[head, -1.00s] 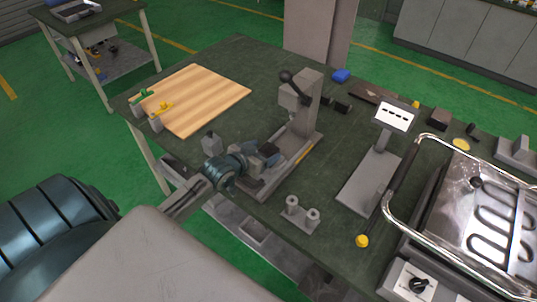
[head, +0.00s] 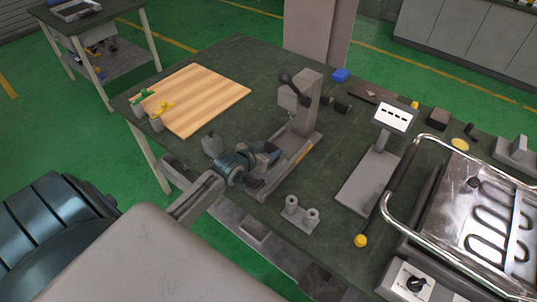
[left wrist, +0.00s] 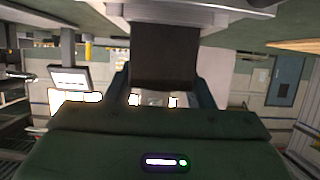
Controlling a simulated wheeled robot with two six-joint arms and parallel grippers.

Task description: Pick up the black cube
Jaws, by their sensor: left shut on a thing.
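The black cube (left wrist: 165,55) is between the two fingers of my left gripper (left wrist: 163,92) in the left wrist view. In the head view my left gripper (head: 266,153) is at the front of the grey lever press (head: 304,115), over its base. It is shut on the cube, which the gripper mostly hides in the head view. In the wrist view the cube lies against or very near a grey metal part; I cannot tell whether they touch. My right gripper is not in view.
A wooden board (head: 196,98) with green and yellow clips lies at the left of the dark table (head: 237,60). A grey two-post holder (head: 301,214) stands in front of the press. A display stand (head: 372,175) and a metal heating-element frame (head: 480,225) are at right.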

